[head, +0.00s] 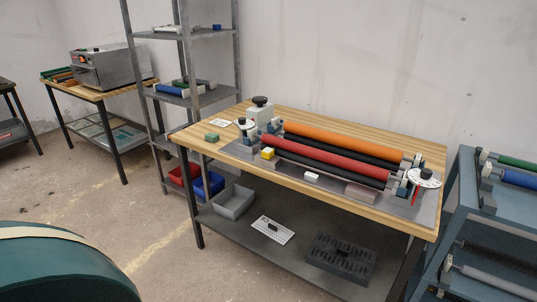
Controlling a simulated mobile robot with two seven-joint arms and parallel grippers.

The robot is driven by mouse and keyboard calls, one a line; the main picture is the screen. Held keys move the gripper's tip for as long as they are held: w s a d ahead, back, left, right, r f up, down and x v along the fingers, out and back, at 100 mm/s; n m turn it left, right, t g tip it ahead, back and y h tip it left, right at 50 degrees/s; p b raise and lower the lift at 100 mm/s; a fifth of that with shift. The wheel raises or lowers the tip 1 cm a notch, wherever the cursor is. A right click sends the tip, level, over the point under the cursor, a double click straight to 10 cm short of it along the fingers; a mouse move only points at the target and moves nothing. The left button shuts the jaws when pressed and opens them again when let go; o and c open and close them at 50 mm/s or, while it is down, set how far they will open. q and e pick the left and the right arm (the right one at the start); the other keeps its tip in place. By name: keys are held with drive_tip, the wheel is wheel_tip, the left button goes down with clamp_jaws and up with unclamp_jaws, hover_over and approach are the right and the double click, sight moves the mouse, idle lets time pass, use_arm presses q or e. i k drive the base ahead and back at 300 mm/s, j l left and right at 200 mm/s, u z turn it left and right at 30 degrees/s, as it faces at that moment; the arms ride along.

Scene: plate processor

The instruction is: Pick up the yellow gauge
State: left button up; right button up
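A small yellow block (267,153), which looks like the yellow gauge, sits near the front left of the roller machine (341,194) on the wooden-topped table (300,181). It is by the left end of the red roller (325,158). Its top and front faces show and nothing covers it. Neither of my grippers is in view.
A green block (212,137) and a black-knobbed pale container (261,112) stand at the table's left. A metal shelf rack (131,70) stands behind left, a blue roller rack (466,215) at right. Floor in front is clear.

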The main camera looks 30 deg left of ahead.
sight(267, 153)
drive_tip(key=j+z, duration=0.3)
drive_tip(key=j, duration=1.6)
drive_tip(key=k, duration=0.05)
